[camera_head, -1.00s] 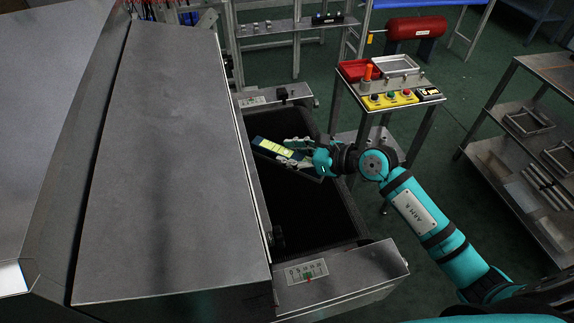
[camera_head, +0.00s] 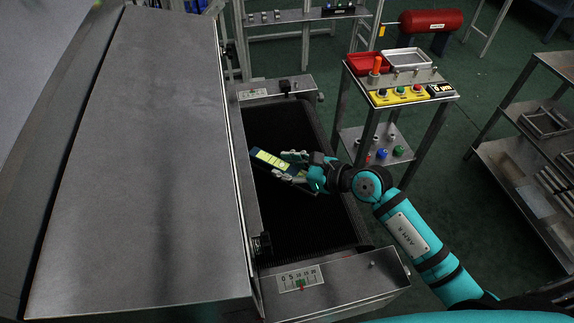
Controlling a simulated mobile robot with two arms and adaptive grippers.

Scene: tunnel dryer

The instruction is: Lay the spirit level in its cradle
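A long dark bar with yellow-green panels (camera_head: 270,160), apparently the spirit level, is in my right gripper (camera_head: 295,172). I cannot make out the cradle for certain. My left gripper is out of view.
The dryer's large metal hood (camera_head: 150,160) fills the left. A stand with buttons (camera_head: 400,92), a red bin (camera_head: 367,63) and a metal tray (camera_head: 407,58) is behind right. A shelf rack (camera_head: 510,115) stands at the far right. A rail with small items (camera_head: 300,15) runs along the back.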

